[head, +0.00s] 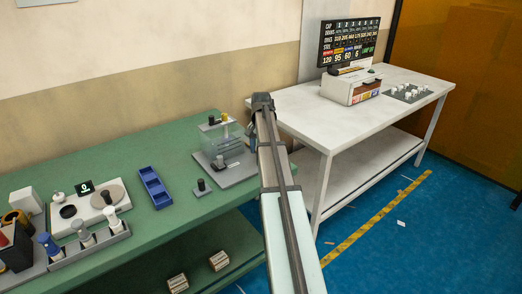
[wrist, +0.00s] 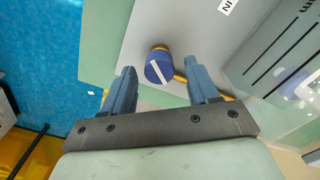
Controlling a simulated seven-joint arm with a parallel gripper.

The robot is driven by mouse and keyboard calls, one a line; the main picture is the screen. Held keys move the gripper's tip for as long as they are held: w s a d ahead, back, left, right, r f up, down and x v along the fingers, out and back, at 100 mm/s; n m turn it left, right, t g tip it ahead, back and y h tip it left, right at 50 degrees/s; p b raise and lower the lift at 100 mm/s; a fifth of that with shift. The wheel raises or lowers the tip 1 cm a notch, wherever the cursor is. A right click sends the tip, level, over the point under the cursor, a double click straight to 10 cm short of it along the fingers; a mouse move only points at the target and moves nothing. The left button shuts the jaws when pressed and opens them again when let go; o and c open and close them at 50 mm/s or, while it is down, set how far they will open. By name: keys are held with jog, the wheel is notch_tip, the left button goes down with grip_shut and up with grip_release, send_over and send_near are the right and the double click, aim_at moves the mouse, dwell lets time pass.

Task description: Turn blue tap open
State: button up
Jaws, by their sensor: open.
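The blue tap (wrist: 160,68) is a round blue knob with a white stripe, on a yellow fitting, in the upper middle of the wrist view. My gripper (wrist: 163,72) is open, with one blue-grey finger on each side of the knob in the picture. Gaps show between the knob and both fingers; I cannot tell how far the fingertips are from it in depth. In the head view my arm reaches over the right end of the green bench (head: 130,165). The fingers and the blue tap cannot be made out there.
A clear tank (head: 216,142) on a grey base stands left of my arm. A yellow pipe (wrist: 182,78) runs beside the tap, near an "IN" label (wrist: 228,6). A blue tray (head: 154,187) lies further left. A white table (head: 300,110) stands to the right.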

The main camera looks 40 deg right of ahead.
jog(key=shift+f, duration=0.3)
jog(key=c, duration=1)
jog(key=shift+c, duration=0.2)
jog(key=shift+n, duration=0.4)
jog(key=n, duration=0.3)
jog(key=shift+a+n, duration=0.1)
jog(key=shift+n, duration=2)
